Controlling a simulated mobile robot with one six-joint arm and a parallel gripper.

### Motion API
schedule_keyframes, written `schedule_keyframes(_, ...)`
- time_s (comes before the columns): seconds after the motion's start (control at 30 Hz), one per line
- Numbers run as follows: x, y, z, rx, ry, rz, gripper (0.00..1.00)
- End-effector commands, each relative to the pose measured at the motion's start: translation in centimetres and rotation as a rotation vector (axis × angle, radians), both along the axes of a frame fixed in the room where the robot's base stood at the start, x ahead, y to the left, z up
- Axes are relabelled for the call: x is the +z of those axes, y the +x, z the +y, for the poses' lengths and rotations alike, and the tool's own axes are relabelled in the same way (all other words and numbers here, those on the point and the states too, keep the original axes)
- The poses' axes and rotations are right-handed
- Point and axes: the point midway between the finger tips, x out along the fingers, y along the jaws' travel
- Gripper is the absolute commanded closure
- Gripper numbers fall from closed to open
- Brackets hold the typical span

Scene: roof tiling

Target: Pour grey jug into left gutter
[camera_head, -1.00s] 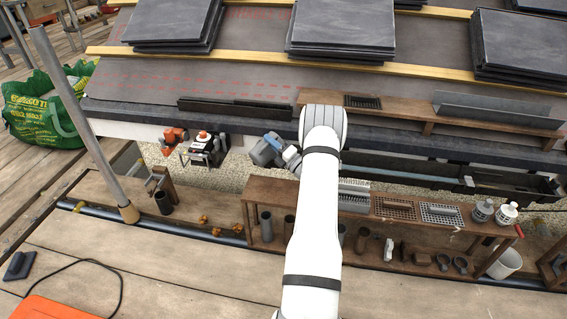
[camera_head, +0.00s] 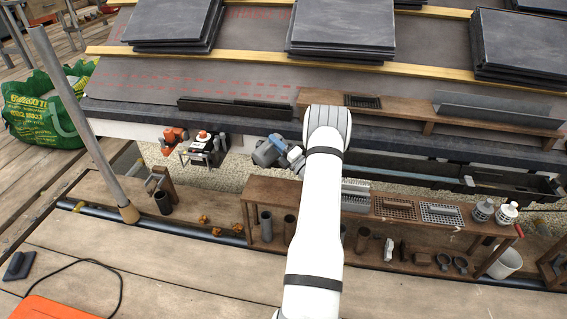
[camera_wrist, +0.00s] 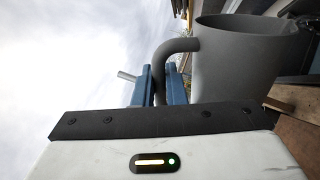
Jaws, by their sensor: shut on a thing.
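My gripper (camera_wrist: 165,85) shows in the wrist view with its two blue fingers shut on the curved handle of the grey jug (camera_wrist: 235,65). The jug's rim is toward the top of that picture; its contents do not show. A dark gutter (camera_head: 405,167) runs along the eave to the right of my arm. A dark trough-like length (camera_head: 235,108) lies on the roof edge left of my arm. I cannot tell which is the left gutter.
A wooden rack (camera_head: 380,217) with tubes, grates and fittings stands in front of the eave. A wooden shelf (camera_head: 400,119) and a grey trough (camera_head: 490,110) sit on the roof edge. A slanted pole (camera_head: 85,125) stands at left. Slate stacks (camera_head: 343,28) lie above.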

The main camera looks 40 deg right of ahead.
Motion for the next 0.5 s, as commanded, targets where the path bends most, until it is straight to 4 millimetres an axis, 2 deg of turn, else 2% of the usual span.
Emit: schedule_keyframes(0.5,-0.13,-0.37,-0.66,0.001,0.052,0.002,1.0)
